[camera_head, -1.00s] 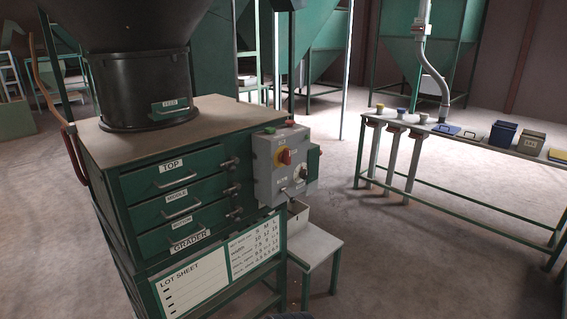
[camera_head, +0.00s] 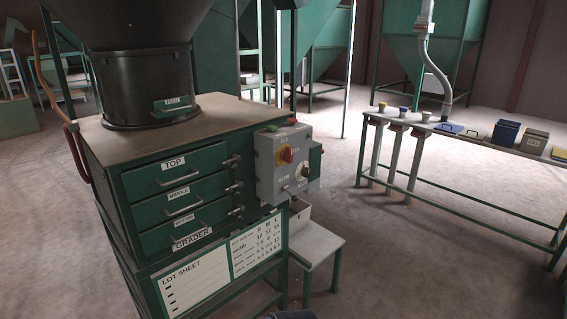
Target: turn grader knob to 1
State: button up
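The grader (camera_head: 200,152) is a green cabinet with drawers labelled TOP, MIDDLE and, below, a label too blurred to read surely. A grey control box (camera_head: 272,178) is fixed at its right corner. The box carries a red rotary switch on a yellow plate (camera_head: 287,155) and, lower right, a small dark knob on a pale dial (camera_head: 305,172). The dial's numbers and the knob's setting are too small to read. A dark rounded part at the bottom edge (camera_head: 288,315) seems to be mine. My gripper's fingers are not in view.
A black hopper (camera_head: 145,75) stands on the grader. A pale low stand (camera_head: 318,243) with a small bin sits below the control box. A long table (camera_head: 480,141) with bins stands at right. Floor between stand and table is clear.

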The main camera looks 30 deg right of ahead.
aim_at(306, 172)
jog(key=i+l+u, duration=0.1)
jog(key=l, duration=0.25)
jog(key=i+l+u, duration=0.1)
jog(key=i+l, duration=0.15)
jog(key=i+l+u, duration=0.1)
jog(key=l, duration=0.4)
